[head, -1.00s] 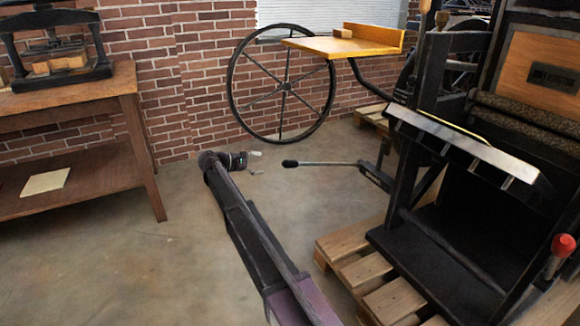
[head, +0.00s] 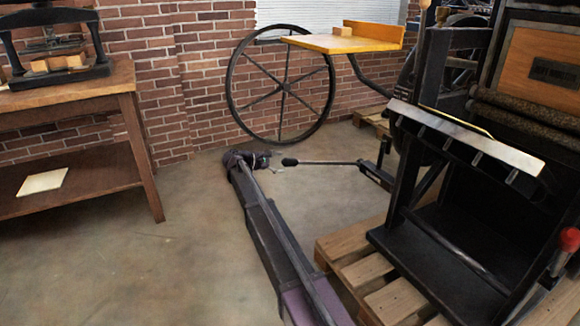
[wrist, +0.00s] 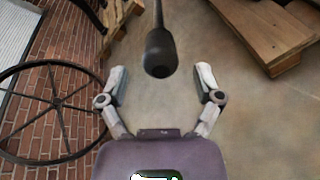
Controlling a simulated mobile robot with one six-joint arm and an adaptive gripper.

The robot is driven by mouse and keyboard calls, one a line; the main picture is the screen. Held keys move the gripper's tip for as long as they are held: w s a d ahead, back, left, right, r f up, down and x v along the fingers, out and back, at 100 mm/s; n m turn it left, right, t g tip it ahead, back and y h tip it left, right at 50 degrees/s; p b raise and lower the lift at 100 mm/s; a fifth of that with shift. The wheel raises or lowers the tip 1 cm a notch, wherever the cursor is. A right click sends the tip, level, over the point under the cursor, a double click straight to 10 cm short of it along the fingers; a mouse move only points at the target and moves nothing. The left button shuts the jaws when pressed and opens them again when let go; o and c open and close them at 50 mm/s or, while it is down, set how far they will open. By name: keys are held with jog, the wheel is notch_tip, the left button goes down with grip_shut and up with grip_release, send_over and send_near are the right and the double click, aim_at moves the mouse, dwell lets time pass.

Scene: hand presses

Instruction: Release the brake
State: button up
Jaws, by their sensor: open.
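The brake is not labelled; a horizontal lever (head: 330,162) with a black knob sticks out to the left from the dark press (head: 480,190). In the wrist view the knob (wrist: 160,55) hangs from the top centre, its tip between and slightly beyond my open fingers. My gripper (wrist: 158,82) is open and empty, with one finger on each side of the knob and apart from it. In the head view my gripper (head: 268,165) is small and partly hidden by my arm, just left of the knob.
A wooden pallet (head: 350,245) lies under the press, right of my arm. A red-knobbed handle (head: 569,240) stands at the right edge. A large spoked wheel (head: 232,80) is behind the lever. A wooden table (head: 125,80) stands at left. The floor between is clear.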

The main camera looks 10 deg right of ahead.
aim_at(290, 162)
jog(key=shift+b+x, duration=0.5)
jog(key=shift+x, duration=1.9)
grip_shut()
